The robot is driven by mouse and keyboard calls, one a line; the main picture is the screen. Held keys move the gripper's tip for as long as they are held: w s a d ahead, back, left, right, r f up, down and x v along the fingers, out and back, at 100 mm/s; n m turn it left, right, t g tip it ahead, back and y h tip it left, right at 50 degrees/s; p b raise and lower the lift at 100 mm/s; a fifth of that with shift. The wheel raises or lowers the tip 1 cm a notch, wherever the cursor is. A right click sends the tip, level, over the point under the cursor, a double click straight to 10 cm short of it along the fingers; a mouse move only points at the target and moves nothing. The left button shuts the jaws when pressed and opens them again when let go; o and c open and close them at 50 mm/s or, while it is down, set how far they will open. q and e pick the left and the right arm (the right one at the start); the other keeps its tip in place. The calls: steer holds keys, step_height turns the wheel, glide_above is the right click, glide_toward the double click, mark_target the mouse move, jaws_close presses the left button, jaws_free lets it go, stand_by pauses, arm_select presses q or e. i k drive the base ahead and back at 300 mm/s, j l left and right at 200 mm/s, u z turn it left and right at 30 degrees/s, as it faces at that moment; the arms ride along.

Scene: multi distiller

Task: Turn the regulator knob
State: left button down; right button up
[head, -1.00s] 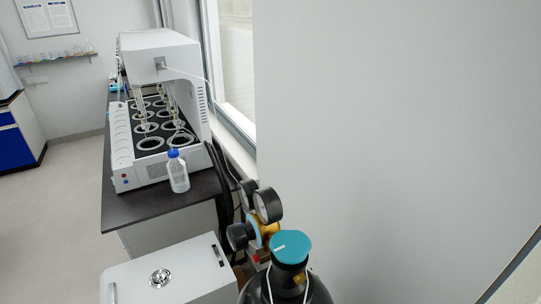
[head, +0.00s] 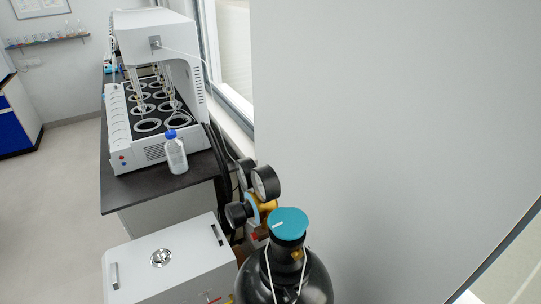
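The regulator sits at the neck of a black gas cylinder (head: 283,272) at the bottom centre. It shows two round gauges (head: 265,182), a yellow brass body (head: 267,203) and a black round knob (head: 236,214) facing left. A teal round cap (head: 289,222) with a white mark tops the cylinder and stands in front of part of the regulator. Neither of my grippers shows in the head view.
A white box (head: 170,255) with handles stands left of the cylinder. Behind it, a dark bench (head: 150,195) carries the distiller (head: 150,100) and a blue-capped bottle (head: 176,155). A bare wall (head: 390,130) closes the right side. Open floor (head: 55,210) lies to the left.

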mark_target(236, 215)
steer(key=i+j+z, duration=0.15)
steer(key=j+z, duration=0.25)
steer(key=j, duration=1)
steer(key=k+j+z, duration=0.1)
steer(key=j+z, duration=0.3)
steer(key=j, duration=1)
